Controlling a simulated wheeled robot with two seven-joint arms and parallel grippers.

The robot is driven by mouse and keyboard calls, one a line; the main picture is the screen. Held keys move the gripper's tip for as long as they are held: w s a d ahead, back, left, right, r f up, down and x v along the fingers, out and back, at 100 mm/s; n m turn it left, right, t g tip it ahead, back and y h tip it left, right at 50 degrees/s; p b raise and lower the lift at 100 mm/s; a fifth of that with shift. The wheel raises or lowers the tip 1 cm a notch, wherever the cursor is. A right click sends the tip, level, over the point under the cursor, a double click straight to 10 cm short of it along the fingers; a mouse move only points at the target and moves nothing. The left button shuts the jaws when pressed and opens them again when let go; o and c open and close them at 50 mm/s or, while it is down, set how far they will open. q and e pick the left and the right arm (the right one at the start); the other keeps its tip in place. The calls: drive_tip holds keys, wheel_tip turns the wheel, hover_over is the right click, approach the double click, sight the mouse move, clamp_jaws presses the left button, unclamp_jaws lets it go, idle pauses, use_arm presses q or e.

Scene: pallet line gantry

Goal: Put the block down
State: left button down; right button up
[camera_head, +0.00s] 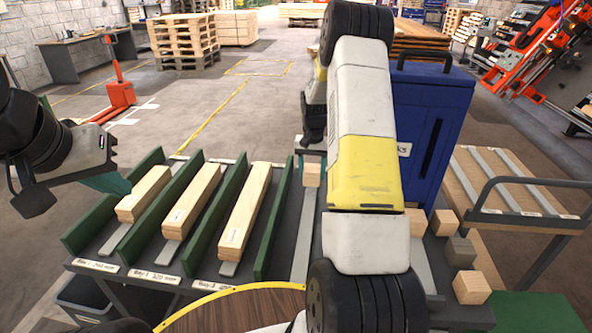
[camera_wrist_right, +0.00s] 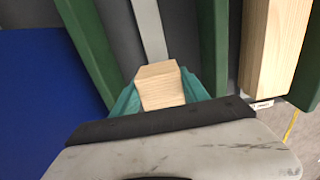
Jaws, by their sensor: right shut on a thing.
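A light wooden block (camera_wrist_right: 159,86) is gripped between the teal fingers of my right gripper (camera_wrist_right: 160,100) in the right wrist view. In the head view the block (camera_head: 311,174) shows as a small piece beside my right arm, over the far part of a grey strip (camera_head: 303,235) right of the last green divider. Whether it touches the surface under it I cannot tell. My right gripper is mostly hidden behind my arm in the head view. My left gripper (camera_head: 108,183) is at the left, near the first bay's block; its finger opening is unclear.
Three long timber pieces (camera_head: 246,212) lie in bays between green dividers (camera_head: 275,215). Several small cubes (camera_head: 471,287) stand on the bench's right side. A blue cabinet (camera_head: 440,125) rises behind my right arm; a wheeled cart (camera_head: 505,180) stands right of it.

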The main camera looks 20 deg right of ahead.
sight(311, 181)
drive_tip(key=shift+f, duration=1.7)
drive_tip(key=shift+f, duration=0.2)
drive_tip(key=o, duration=1.4)
